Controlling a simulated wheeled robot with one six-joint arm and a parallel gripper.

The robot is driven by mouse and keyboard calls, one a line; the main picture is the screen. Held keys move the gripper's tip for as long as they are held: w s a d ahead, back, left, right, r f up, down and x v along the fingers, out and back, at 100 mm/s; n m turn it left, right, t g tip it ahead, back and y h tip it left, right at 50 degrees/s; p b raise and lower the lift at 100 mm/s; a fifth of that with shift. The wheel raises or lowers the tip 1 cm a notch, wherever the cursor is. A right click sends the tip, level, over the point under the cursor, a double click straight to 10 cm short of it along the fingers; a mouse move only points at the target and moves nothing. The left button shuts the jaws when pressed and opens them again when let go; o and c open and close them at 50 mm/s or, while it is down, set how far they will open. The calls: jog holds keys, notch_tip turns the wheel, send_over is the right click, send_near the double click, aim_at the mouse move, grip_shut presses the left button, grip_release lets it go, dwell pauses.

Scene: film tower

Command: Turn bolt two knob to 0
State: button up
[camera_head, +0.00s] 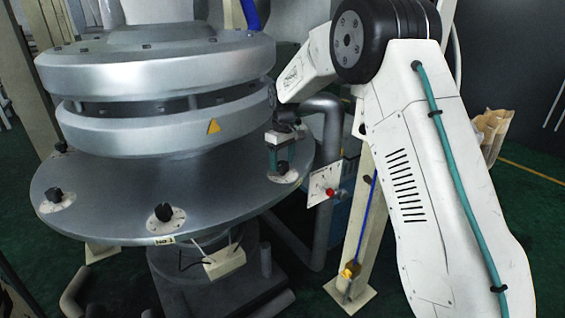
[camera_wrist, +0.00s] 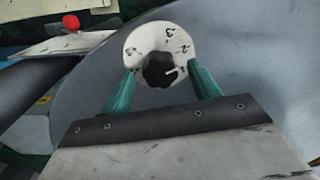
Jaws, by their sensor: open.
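A black knob (camera_wrist: 160,70) on a round white dial plate (camera_wrist: 143,36) sits at the top middle of the wrist view. A white pointer line on the knob points right. In the head view my gripper (camera_head: 280,158) points down over the dial (camera_head: 284,176) at the right of the silver disc (camera_head: 110,215), and the knob is mostly hidden there.
More black knobs on the disc stand at the front (camera_head: 163,212) and left (camera_head: 54,195). A silver housing (camera_head: 160,130) rises over the disc. A white plate with a red button (camera_head: 329,191) is just right of the gripper. A pipe (camera_head: 328,150) runs behind.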

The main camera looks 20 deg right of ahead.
jog(key=shift+f, duration=0.55)
jog(key=c, duration=1)
jog(key=shift+o, duration=0.2)
